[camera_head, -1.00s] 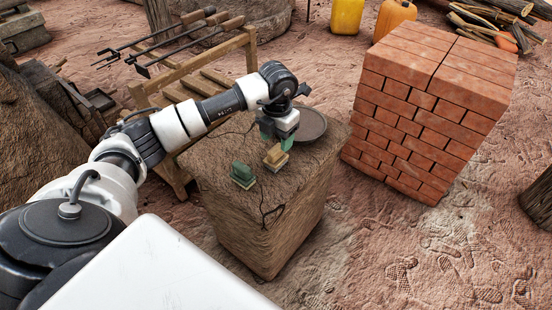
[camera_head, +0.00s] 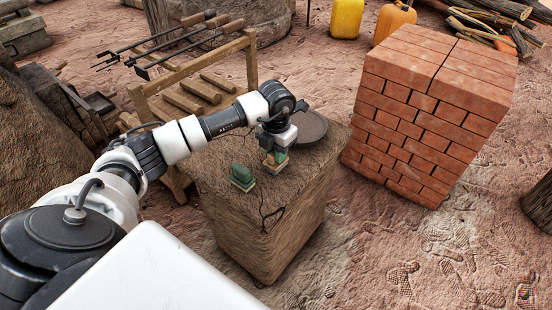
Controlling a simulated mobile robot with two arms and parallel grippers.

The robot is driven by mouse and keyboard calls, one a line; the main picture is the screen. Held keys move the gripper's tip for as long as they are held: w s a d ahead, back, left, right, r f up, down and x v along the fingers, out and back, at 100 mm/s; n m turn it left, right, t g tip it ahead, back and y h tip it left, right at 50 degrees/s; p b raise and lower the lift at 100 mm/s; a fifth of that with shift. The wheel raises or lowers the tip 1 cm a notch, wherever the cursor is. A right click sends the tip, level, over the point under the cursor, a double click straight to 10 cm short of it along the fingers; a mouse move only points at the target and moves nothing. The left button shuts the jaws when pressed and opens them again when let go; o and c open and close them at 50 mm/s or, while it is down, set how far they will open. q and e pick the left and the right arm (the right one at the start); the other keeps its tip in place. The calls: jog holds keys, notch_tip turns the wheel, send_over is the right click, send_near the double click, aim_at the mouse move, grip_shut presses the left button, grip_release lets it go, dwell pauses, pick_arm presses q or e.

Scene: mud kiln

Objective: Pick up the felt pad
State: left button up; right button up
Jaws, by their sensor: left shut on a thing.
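A small tan piece, which I take for the felt pad (camera_head: 268,160), is on top of the mud-brown block (camera_head: 265,225), near the middle of its upper face. It has a paler yellowish lower part. My left gripper (camera_head: 275,155) reaches down from above and is shut on it, with its greenish fingers hiding much of it. I cannot tell whether the pad is clear of the surface. A similar green piece (camera_head: 242,173) with a pale base sits apart to the left. My right gripper is not in view.
A round dark plate (camera_head: 312,127) lies just behind my gripper on the same block. A red brick stack (camera_head: 420,130) stands to the right. A wooden rack (camera_head: 205,85) with metal rods is behind on the left. Open dirt ground lies at the front right.

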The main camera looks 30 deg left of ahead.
pick_arm(q)
notch_tip(320, 180, up, 4)
jog(key=shift+w+r+p, duration=0.1)
jog(key=shift+r+p, duration=0.1)
jog(key=shift+p, duration=0.4)
jog(key=d+r+p, duration=0.1)
jog(key=d+r, duration=0.2)
jog(key=d, duration=0.2)
jog(key=s+d+r, duration=0.1)
jog(key=d+r, duration=0.2)
jog(key=d, duration=0.3)
jog(key=shift+s+d+r+p, duration=0.15)
jog(key=shift+d+r+p, duration=0.15)
jog(key=shift+p, duration=0.1)
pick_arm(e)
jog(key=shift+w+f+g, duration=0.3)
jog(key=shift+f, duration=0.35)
pick_arm(q)
jog(key=shift+o, duration=0.9)
jog(key=shift+c, duration=0.4)
